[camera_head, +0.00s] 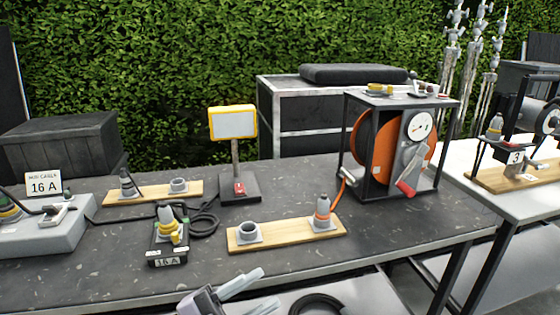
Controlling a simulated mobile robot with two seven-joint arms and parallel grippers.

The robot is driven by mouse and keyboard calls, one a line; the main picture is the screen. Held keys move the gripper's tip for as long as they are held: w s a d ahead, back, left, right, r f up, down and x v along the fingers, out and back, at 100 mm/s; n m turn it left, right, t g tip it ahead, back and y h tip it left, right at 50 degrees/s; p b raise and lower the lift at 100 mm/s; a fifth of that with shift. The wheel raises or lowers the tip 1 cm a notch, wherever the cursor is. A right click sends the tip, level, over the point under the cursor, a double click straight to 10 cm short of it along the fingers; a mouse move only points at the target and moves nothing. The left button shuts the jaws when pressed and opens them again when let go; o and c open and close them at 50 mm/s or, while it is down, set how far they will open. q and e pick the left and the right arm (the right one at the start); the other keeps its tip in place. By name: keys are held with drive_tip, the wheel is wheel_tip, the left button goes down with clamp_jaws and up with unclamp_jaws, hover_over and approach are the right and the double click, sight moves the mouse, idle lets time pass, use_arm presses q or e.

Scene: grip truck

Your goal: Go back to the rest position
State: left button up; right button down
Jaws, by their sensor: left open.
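My left gripper (252,295) shows at the bottom middle, in front of the table's front edge. Its two light grey fingers are apart, with nothing between them. It is clear of the things on the table. The rest of the left arm is mostly out of the picture. My right gripper does not show.
The dark table (290,262) carries a wooden board (285,238) with an orange-grey plug, a small black box (167,252), a yellow-framed sign (233,122) and an orange cable reel (372,145). A grey box (45,235) stands at left. A white table (528,205) is at right.

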use_arm(q)
drive_tip(key=a+f+n+t+y, duration=0.8)
drive_tip(key=a+f+n+y, duration=0.3)
drive_tip(key=n, duration=0.4)
drive_tip(key=s+a+f+n+g+y, duration=0.2)
drive_tip(key=s+f+n+g+y, duration=0.1)
drive_tip(key=s+f, duration=0.3)
drive_tip(key=s+a+f+n+g+y, duration=0.3)
drive_tip(key=s+f+y, duration=0.1)
drive_tip(key=s+f, duration=0.3)
wheel_tip(320, 180, down, 3)
drive_tip(key=shift+s+a+r+p, duration=0.15)
drive_tip(key=shift+r+p, duration=0.05)
drive_tip(key=shift+p, duration=0.15)
